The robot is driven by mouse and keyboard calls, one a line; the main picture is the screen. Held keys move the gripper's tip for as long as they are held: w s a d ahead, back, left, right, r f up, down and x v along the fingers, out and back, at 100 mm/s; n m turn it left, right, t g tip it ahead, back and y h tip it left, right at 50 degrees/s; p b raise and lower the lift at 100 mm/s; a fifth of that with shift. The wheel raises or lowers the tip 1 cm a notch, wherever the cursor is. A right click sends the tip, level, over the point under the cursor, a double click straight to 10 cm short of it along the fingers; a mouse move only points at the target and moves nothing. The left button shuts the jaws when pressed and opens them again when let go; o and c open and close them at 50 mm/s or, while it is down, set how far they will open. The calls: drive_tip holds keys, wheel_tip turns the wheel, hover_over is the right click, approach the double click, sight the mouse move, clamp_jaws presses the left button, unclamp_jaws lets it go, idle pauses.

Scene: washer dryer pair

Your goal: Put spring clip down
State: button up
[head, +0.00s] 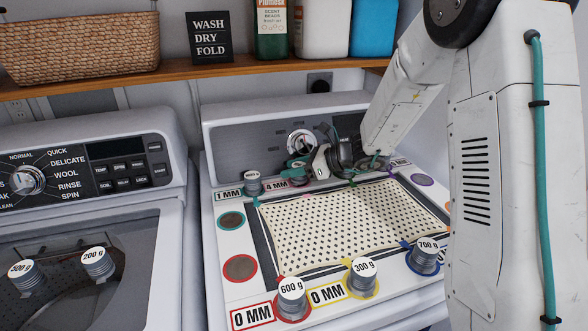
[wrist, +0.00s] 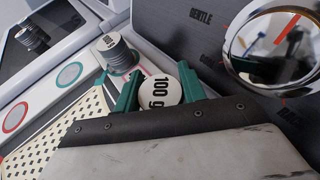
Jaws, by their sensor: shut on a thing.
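My gripper (head: 303,163) is low over the back of the right machine's top, by the dial. In the wrist view its green fingers (wrist: 159,80) are shut on a round weight marked 100 g (wrist: 161,93). In the head view this weight is mostly hidden by the gripper. Small coloured tabs that look like clips sit at the edges of the perforated cloth: a teal one (head: 257,202), a green one (head: 352,182) and a blue one (head: 405,244). I see no spring clip in my gripper.
The perforated cloth (head: 350,225) lies on the right machine. Weights stand around it: 600 g (head: 291,297), 300 g (head: 362,275), 700 g (head: 426,256) and one by the 1 MM label (head: 253,184). Red (head: 240,268) and teal (head: 231,220) circles are empty. The dial (wrist: 272,48) is close.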

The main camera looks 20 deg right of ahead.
drive_tip(key=shift+f, duration=0.2)
drive_tip(key=o, duration=1)
drive_tip(key=shift+o, duration=0.2)
